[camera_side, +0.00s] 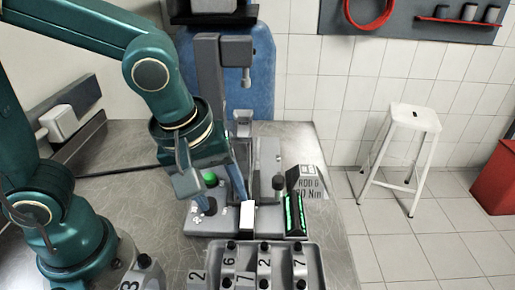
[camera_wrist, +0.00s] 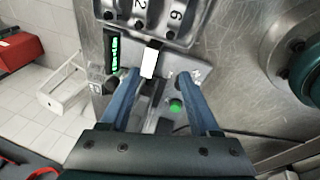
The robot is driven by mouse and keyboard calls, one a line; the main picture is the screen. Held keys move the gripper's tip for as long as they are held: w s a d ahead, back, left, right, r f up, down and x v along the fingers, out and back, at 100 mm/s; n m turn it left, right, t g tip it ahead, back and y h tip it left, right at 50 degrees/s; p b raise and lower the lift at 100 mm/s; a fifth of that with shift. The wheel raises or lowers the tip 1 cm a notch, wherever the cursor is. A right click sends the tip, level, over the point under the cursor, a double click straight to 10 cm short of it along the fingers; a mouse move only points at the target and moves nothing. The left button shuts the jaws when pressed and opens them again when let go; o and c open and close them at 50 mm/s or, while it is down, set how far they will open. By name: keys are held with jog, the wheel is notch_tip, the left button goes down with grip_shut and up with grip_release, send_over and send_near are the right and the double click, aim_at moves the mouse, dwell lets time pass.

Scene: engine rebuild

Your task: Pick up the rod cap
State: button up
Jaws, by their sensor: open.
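Several numbered grey parts that look like rod caps sit in a grey tray (camera_side: 311,263) at the front; one bears a 6 (camera_side: 229,262). That 6 also shows at the top of the wrist view (camera_wrist: 177,15). I cannot tell which part is the task's rod cap. My gripper (camera_side: 222,203) points down over the grey fixture (camera_side: 203,226), behind the tray. Its two blue fingers are apart, and in the wrist view the gripper (camera_wrist: 159,76) has no part clearly held between them. A white block (camera_side: 247,217) stands just beyond the fingertips.
A green button (camera_side: 210,178) is on the fixture, and a black device with a green-lit display (camera_side: 294,214) stands at its right. A tall grey post (camera_side: 211,85) rises behind. Bare metal bench (camera_side: 335,240) lies right of the tray.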

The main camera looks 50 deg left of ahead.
jog(key=m+g+y, duration=0.1)
jog(key=m+g, duration=0.1)
send_over(229, 262)
notch_tip(229, 262, down, 6)
jog(key=shift+d+r, duration=0.15)
jog(key=shift+s+f, duration=0.2)
jog(key=shift+f, duration=0.05)
jog(key=shift+w+a+f, duration=0.1)
jog(key=shift+w+f, duration=0.05)
jog(key=shift+f, duration=1.05)
jog(key=shift+w+a+f, duration=0.1)
jog(key=shift+f, duration=1.1)
grip_shut()
